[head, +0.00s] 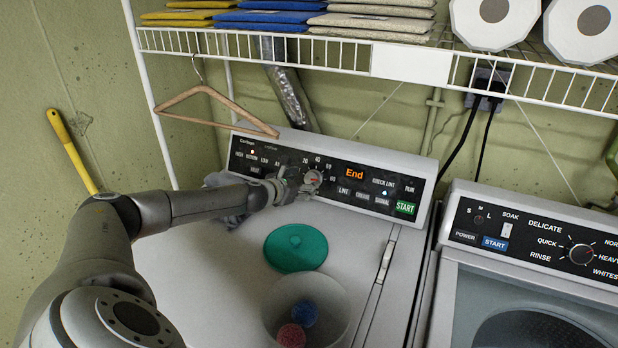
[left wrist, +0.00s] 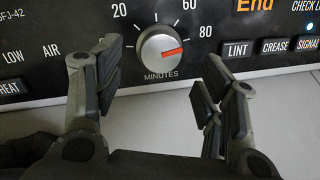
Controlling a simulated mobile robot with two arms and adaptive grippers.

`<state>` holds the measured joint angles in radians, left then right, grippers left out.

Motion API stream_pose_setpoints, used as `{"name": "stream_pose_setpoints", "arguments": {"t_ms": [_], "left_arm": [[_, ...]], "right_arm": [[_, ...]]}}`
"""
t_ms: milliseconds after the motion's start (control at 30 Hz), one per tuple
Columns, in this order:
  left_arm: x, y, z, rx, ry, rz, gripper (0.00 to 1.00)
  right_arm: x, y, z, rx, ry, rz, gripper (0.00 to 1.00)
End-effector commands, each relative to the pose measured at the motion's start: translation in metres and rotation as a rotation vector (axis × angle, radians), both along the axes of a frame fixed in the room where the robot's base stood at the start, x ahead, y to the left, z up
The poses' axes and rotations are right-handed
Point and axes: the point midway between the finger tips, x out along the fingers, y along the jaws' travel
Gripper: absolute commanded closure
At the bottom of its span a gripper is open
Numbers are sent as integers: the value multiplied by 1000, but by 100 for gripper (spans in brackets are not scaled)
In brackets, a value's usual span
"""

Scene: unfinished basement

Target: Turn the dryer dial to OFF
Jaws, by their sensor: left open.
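The dryer dial (head: 313,178) is a round silver knob on the dryer's black control panel (head: 345,172), labelled MINUTES. In the left wrist view the dial (left wrist: 160,47) has a red pointer mark aimed right, a little below the 80. The display (head: 355,174) reads "End" in orange. My left gripper (head: 297,187) reaches in from the left, just in front of the dial. In the left wrist view its fingers (left wrist: 163,68) are spread apart, one on each side below the dial, with nothing between them. No OFF label is readable. My right gripper is not in view.
On the dryer top (head: 205,285) are a green lid (head: 295,248) and a pale container (head: 340,325) holding a blue and a red ball. A wooden hanger (head: 215,108) hangs from the wire shelf (head: 330,58) above the panel. A washer (head: 540,240) stands at right.

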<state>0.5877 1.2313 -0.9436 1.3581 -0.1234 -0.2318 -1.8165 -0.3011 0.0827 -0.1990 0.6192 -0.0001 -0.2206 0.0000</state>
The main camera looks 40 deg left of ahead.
Motion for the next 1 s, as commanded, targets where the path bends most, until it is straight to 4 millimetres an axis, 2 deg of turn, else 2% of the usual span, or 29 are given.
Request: {"name": "stream_pose_setpoints", "arguments": {"t_ms": [200, 433, 900, 1000], "left_arm": [[22, 4, -8, -1, 0, 2, 36], [36, 7, -14, 0, 0, 1, 36], [41, 7, -17, 1, 1, 0, 36], [41, 7, -17, 1, 1, 0, 49]], "right_arm": [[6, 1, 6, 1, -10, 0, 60], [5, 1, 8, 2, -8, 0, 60], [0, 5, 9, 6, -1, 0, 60], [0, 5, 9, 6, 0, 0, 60]]}}
